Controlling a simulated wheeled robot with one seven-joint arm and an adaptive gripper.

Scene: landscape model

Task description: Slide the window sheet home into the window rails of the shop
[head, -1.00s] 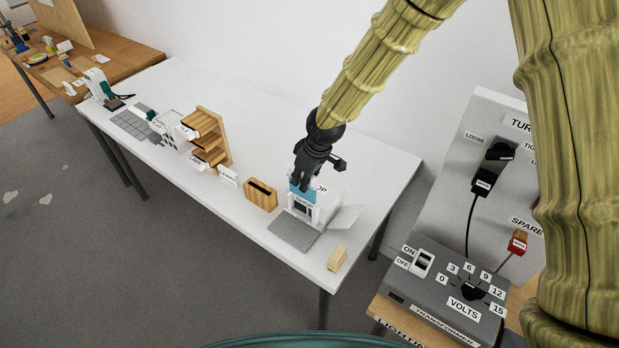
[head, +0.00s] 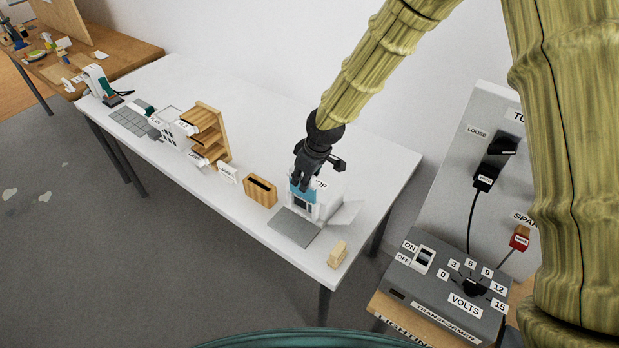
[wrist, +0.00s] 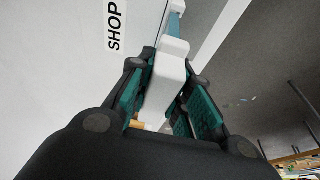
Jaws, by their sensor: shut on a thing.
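The shop (head: 328,204) is a small white building on the white table, with a grey slab in front. The window sheet (head: 302,196) is a light-blue piece upright against the shop's front, above a dark opening. My gripper (head: 301,181) is over the sheet's top edge, pointing down. In the wrist view my gripper (wrist: 165,95) is shut on a white block-like piece (wrist: 167,78), apparently the sheet's grip. A blue strip (wrist: 175,22) shows beyond it, beside the shop wall with its SHOP label (wrist: 117,25). The rails and the sheet's lower edge are too small to make out.
A slotted wooden block (head: 260,190) stands left of the shop, with a wooden shelf rack (head: 212,135) farther left. A small wooden block (head: 337,254) lies near the table's front edge. The transformer (head: 440,290) stands at right.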

